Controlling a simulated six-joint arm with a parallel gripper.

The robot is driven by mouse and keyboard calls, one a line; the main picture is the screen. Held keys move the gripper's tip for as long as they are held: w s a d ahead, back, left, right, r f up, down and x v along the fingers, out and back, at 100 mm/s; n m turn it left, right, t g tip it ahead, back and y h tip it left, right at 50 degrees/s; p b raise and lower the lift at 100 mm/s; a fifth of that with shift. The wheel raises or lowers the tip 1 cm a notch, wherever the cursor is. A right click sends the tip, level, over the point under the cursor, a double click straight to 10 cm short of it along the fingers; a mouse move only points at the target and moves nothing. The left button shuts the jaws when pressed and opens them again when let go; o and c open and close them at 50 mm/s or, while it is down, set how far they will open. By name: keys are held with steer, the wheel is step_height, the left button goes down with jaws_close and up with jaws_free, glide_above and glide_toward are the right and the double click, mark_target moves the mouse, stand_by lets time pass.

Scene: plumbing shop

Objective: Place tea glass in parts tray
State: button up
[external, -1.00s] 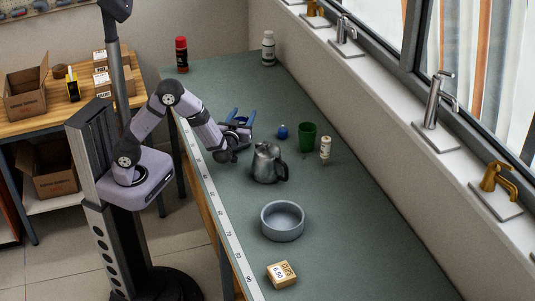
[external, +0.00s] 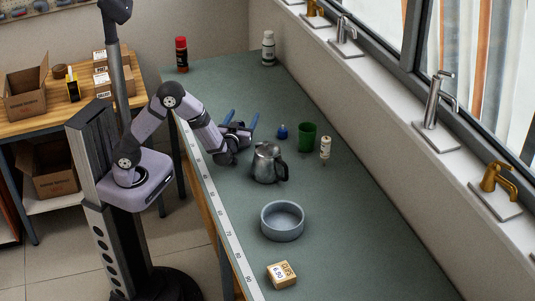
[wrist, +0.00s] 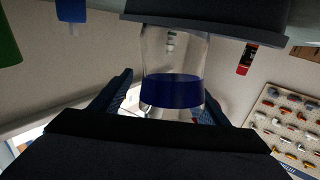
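The tea glass (wrist: 173,92) is clear with a dark blue band. It shows in the wrist view between the fingers of my gripper (wrist: 160,100), with a visible gap on its left side. I cannot make out the glass in the external view, where the arm covers that spot.
A metal pitcher (external: 266,164) stands close to my gripper, between it and the dish.

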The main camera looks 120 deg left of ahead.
steer(key=shift+r, duration=0.15)
steer(key=shift+r+p, duration=0.3)
steer(key=shift+p, duration=0.05)
steer(key=shift+w+d+r, duration=0.1)
steer(key=shift+d+r, duration=0.05)
steer(key=w+d+b, duration=0.2)
steer(key=d, duration=0.9)
steer(key=shift+d, duration=0.3)
